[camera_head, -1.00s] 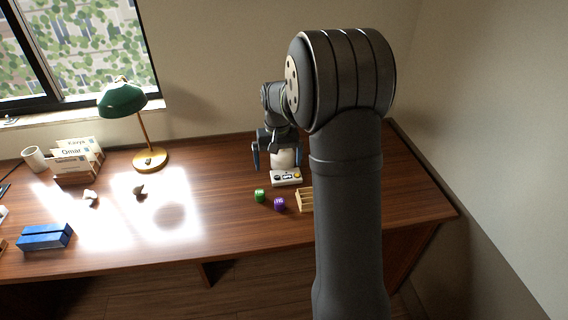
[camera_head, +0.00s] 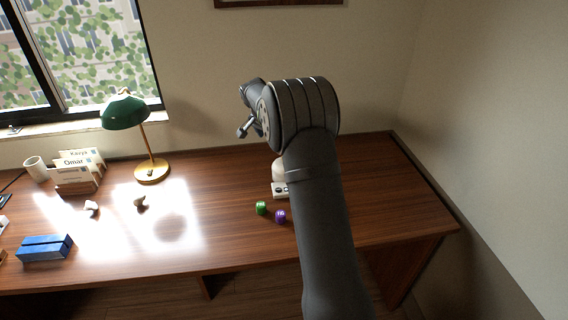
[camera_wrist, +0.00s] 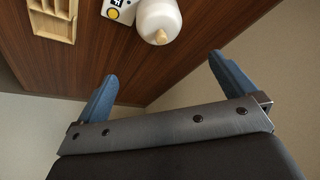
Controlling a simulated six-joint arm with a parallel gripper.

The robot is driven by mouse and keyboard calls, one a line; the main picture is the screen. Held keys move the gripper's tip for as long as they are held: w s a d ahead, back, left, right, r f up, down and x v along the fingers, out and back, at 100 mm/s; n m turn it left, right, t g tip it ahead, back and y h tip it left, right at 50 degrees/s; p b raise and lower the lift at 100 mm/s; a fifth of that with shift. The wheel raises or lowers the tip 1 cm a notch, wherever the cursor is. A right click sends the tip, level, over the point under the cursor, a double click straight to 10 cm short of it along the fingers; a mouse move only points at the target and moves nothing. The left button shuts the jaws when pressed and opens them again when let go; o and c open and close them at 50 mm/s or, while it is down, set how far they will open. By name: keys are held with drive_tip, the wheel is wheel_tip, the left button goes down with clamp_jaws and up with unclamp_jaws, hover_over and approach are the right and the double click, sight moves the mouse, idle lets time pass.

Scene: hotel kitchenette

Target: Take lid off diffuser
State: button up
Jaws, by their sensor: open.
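The diffuser appears to be the rounded white vessel (camera_wrist: 157,15) with a tan tip (camera_wrist: 161,38) at the top of the wrist view. In the head view the white vessel (camera_head: 279,170) stands on the desk, mostly hidden behind my arm. The tan tip is on it; I cannot tell where the lid meets the body. My gripper (camera_wrist: 163,68) is open and empty, its two blue fingers wide apart and clear of the vessel. In the head view my gripper (camera_head: 246,127) is raised above the desk, partly hidden by my wrist.
A small white control box (camera_wrist: 120,10) sits beside the vessel, with a wooden slotted tray (camera_wrist: 52,20) farther left. Green (camera_head: 261,208) and purple (camera_head: 280,216) pieces lie in front. The lamp (camera_head: 151,170) stands left. The desk's right part is clear.

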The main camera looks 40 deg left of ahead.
drive_tip(key=x, duration=1.6)
drive_tip(key=shift+f, duration=0.35)
drive_tip(key=c, duration=0.9)
